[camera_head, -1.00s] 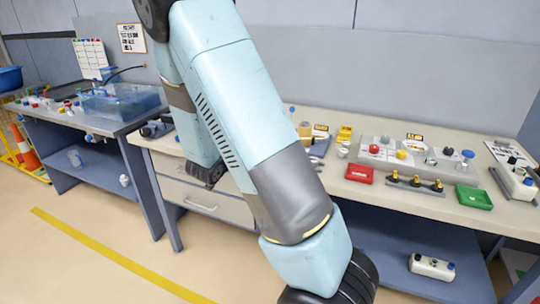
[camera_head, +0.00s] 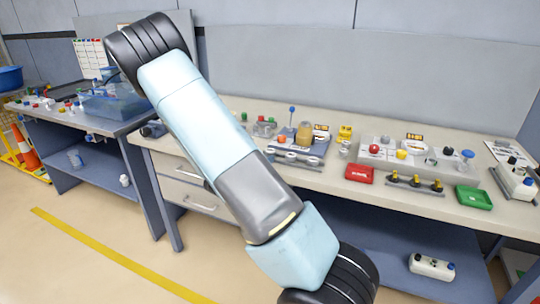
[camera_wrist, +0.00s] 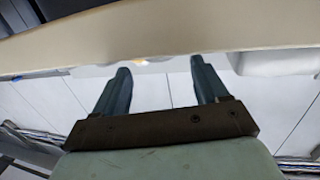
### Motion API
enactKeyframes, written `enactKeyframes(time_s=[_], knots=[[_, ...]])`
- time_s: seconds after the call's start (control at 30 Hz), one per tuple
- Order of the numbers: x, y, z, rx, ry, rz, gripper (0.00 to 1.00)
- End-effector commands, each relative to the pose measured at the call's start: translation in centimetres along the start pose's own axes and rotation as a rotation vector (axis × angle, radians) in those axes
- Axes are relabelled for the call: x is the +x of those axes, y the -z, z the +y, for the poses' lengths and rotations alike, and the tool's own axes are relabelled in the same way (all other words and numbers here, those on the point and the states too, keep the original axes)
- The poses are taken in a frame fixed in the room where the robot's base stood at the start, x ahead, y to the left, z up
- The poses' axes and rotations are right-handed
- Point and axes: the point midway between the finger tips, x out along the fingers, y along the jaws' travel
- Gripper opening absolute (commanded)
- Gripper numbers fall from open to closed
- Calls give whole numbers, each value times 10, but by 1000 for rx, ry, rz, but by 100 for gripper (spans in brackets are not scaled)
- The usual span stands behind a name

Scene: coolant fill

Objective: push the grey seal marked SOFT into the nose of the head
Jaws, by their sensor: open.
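My gripper (camera_wrist: 162,78) shows in the wrist view with its two fingers apart and nothing between them. It is not visible in the head view, where my arm crosses the left and middle of the picture. Several small grey round pieces (camera_head: 290,157) sit in a row at the front of the bench. The word SOFT cannot be read on any of them.
The bench (camera_head: 400,200) also carries a red tray (camera_head: 359,173), a rack of yellow-topped fittings (camera_head: 414,182), a green tray (camera_head: 474,197) and a grey panel with coloured knobs (camera_head: 430,158). A clear blue tank (camera_head: 118,103) stands on the left bench. The wrist view shows a pale edge close above the fingertips.

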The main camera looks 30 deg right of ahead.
Motion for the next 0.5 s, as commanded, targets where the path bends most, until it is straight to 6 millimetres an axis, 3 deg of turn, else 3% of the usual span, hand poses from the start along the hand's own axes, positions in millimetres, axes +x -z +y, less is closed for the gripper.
enactKeyframes(time_s=[0.37,0.5], knots=[[24,0,1,-1,-1,0,73],[41,0,2,-1,-3,0,73]])
